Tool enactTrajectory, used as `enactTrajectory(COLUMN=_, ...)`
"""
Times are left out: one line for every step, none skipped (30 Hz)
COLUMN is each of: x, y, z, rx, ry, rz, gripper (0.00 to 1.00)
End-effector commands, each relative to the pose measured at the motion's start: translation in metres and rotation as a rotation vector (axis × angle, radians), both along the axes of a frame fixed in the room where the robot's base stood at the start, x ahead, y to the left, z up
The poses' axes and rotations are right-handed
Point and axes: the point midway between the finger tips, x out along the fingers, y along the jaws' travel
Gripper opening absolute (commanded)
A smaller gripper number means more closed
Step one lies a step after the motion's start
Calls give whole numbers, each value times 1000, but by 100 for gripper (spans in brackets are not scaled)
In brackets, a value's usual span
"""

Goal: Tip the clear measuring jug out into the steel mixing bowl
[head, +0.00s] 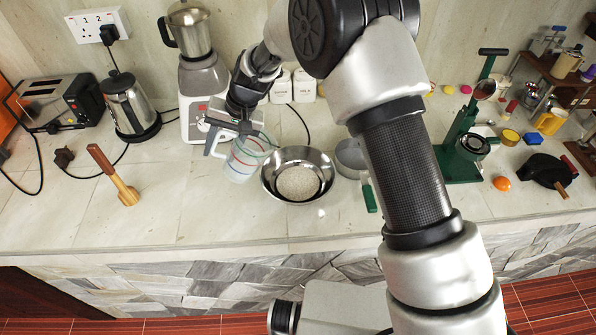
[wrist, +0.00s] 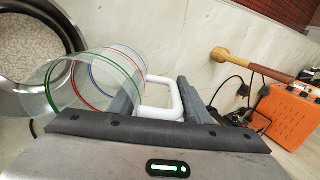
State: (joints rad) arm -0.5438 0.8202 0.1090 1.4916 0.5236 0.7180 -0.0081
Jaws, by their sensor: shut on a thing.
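The clear measuring jug (head: 246,160) has coloured rings and a pale handle. My gripper (head: 224,133) is shut on this handle, which shows between the dark fingers (wrist: 160,92) in the wrist view. The jug is held just left of the steel mixing bowl (head: 268,181), its rim near the bowl's upper left edge. It looks somewhat tilted toward the bowl. The jug (wrist: 84,82) looks see-through in the wrist view, and I make out no contents in it. Pale grains (head: 298,183) lie in the bottom of the bowl. The bowl's rim (wrist: 64,25) also shows in the wrist view.
A blender (head: 203,85) stands behind the jug, with a kettle (head: 131,105) and toaster (head: 62,103) further left. A wooden mallet (head: 115,175) is at the left front. A grey pan (head: 350,157) sits right of the bowl. The counter front between mallet and bowl is clear.

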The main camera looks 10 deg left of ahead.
Motion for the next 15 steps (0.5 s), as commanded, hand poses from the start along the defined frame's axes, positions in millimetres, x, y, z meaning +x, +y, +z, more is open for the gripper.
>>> enactTrajectory(x=2, y=-4, z=4, rx=24, ry=5, rz=-5, gripper=8)
enactTrajectory(x=2, y=-5, z=6, rx=38, ry=7, rz=-5, gripper=8)
enactTrajectory(x=2, y=-7, z=5, rx=57, ry=14, rz=-5, gripper=8)
enactTrajectory(x=2, y=-9, z=5, rx=72, ry=19, rz=-4, gripper=8)
enactTrajectory(x=3, y=-11, z=6, rx=87, ry=21, rz=-6, gripper=8)
enactTrajectory(x=3, y=-12, z=8, rx=107, ry=23, rz=-6, gripper=8)
enactTrajectory(x=3, y=-14, z=8, rx=121, ry=27, rz=-5, gripper=8)
enactTrajectory(x=4, y=-16, z=9, rx=136, ry=30, rz=-5, gripper=8)
enactTrajectory(x=4, y=-17, z=10, rx=155, ry=34, rz=-5, gripper=8)
enactTrajectory(x=5, y=-19, z=10, rx=169, ry=36, rz=-6, gripper=8)
enactTrajectory(x=4, y=-20, z=11, rx=185, ry=40, rz=-5, gripper=8)
enactTrajectory(x=4, y=-21, z=11, rx=203, ry=45, rz=-4, gripper=8)
enactTrajectory(x=4, y=-21, z=11, rx=219, ry=48, rz=-4, gripper=8)
enactTrajectory(x=5, y=-22, z=12, rx=234, ry=50, rz=-4, gripper=8)
enactTrajectory(x=5, y=-23, z=13, rx=253, ry=54, rz=-5, gripper=8)
